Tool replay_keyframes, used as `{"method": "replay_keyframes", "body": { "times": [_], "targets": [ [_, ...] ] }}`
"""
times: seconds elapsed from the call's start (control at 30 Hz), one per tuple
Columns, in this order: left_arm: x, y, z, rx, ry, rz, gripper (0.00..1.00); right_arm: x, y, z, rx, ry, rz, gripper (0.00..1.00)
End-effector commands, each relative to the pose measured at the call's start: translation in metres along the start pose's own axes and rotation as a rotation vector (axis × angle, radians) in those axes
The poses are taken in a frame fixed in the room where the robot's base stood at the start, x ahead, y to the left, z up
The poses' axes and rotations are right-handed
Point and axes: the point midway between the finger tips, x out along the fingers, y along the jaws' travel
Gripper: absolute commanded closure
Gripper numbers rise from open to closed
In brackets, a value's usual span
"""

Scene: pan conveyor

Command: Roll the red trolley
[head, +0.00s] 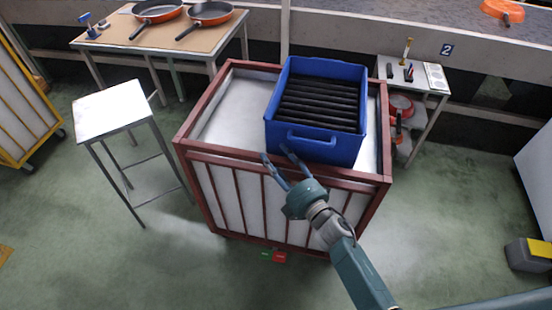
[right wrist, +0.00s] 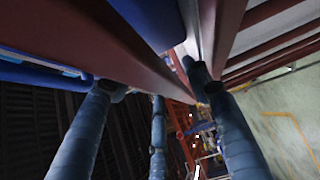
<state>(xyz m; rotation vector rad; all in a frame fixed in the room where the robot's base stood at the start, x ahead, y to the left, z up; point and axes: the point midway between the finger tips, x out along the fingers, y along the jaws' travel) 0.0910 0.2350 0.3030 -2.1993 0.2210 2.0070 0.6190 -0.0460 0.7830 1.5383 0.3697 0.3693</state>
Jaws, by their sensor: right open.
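The red trolley (head: 225,155) stands in the middle of the head view, a box on a red frame with pale panels. A blue crate (head: 318,143) holding several dark bars sits in it at the back right. My right gripper (head: 275,153) is open at the trolley's near top rail, left of the crate's front. In the right wrist view, its spread fingers (right wrist: 158,95) are close to the dark red rail (right wrist: 115,55); I cannot tell whether they touch it. My left gripper is not in view.
A small white-topped table (head: 110,108) stands left of the trolley. Behind is a workbench (head: 120,35) with two orange pans. A side stand (head: 420,85) is close on the right. A yellow rack (head: 22,110) is at far left. Green floor is free in front.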

Motion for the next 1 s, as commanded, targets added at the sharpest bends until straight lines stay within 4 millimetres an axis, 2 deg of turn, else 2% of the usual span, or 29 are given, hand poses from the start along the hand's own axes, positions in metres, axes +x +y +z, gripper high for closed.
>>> {"method": "replay_keyframes", "body": {
  "times": [0.33, 0.57, 1.0],
  "targets": [
    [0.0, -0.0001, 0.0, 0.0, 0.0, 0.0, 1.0, 0.0039, -0.0002, -0.0004, 0.0, 0.0, 0.0, 0.54],
    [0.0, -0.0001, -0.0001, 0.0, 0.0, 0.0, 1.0, 0.0037, -0.0002, -0.0002, 0.0, 0.0, 0.0, 1.0],
    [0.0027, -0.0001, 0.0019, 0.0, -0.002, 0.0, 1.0, 0.0076, 0.0001, 0.0057, -0.003, -0.002, 0.001, 1.0]
  ]
}}
